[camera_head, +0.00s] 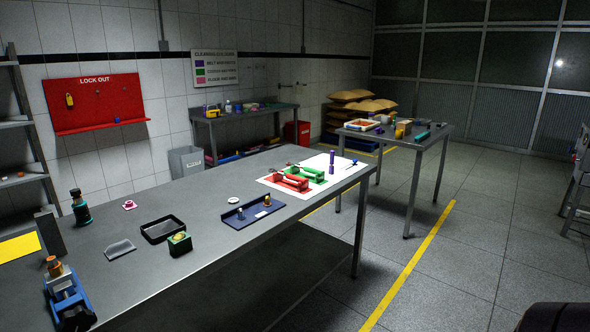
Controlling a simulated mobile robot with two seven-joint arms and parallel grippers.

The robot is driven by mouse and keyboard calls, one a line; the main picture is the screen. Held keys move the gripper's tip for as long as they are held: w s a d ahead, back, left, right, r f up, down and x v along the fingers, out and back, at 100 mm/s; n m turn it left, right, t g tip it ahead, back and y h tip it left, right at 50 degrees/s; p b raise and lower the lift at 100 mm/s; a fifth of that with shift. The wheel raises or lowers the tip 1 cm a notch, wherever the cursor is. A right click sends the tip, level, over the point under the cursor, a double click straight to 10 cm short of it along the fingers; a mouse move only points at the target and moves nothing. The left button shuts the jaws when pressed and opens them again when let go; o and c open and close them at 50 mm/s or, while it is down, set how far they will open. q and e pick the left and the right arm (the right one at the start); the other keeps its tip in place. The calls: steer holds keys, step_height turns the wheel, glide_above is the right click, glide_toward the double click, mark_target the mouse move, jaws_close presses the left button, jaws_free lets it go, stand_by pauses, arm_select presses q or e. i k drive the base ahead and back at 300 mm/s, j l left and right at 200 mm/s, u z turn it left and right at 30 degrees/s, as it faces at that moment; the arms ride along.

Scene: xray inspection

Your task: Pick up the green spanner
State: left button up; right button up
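I cannot make out a clear spanner shape. A green tool-like object (307,174) lies on the white and red sheet at the far end of the long metal table (215,200). It sits behind a red object of similar form (291,181), with a purple upright piece (332,161) to its right. A teal object (421,135) lies on the second table, too small to identify. Neither of my grippers shows in this view.
A black tray (162,229), a green block (180,244), a dark blue tray (253,213), a dark bottle (80,207) and a blue device (69,300) stand on the long table. The floor right of the yellow line (412,262) is clear. A dark shape fills the lower right corner.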

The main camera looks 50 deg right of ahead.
mark_target(309, 170)
steer(key=l+u, duration=0.45)
steer(key=l, duration=2.1)
steer(key=k+l+u, duration=0.1)
steer(key=l, duration=0.8)
